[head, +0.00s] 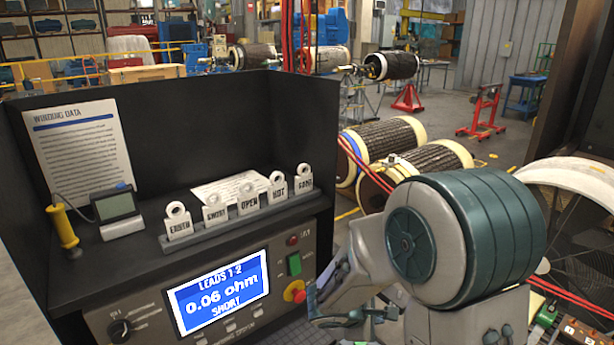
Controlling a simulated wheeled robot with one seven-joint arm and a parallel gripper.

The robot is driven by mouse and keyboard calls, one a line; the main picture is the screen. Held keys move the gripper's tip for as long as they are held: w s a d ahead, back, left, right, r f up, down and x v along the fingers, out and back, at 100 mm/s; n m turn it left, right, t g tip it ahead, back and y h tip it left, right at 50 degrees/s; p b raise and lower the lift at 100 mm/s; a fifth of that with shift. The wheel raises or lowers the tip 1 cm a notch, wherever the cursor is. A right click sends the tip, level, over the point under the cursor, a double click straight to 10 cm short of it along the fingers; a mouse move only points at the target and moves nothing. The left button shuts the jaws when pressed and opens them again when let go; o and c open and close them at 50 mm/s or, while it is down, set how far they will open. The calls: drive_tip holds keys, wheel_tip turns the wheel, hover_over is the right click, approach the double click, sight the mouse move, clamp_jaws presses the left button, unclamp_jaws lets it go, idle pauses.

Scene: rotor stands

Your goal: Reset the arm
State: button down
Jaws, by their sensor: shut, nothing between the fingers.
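My arm fills the lower right of the head view, its large teal and grey joint in front of the bench's right side. My gripper (338,319) is low in the picture, just right of the test panel, shut with nothing held. Its fingertips are small and partly hidden against the arm. The black test bench (200,262) stands at the left. Its lit screen (218,296) reads "LEADS 1-2, 0.06 ohm, SHORT".
A rack of white tags (249,199), lettered EARTH, SHORT, OPEN, HOT and GOOD, stands on the bench shelf. A yellow-handled probe (63,228) and small meter (116,207) are left of it. Rotors (384,137) lie behind my arm. Red cables run at right.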

drive_tip(key=s+d+r+m+g+y, duration=0.2)
drive_tip(key=s+d+r+m+g, duration=0.1)
drive_tip(key=s+r+m, duration=0.65)
drive_tip(key=s+a+r+m+t+y, duration=0.1)
drive_tip(key=s+a+r+m+y, duration=0.3)
drive_tip(key=s, duration=0.4)
drive_tip(key=shift+s+a+r+m+t+y, duration=0.15)
drive_tip(key=shift+s+a+m+t+y, duration=0.2)
drive_tip(key=shift+m+y, duration=0.3)
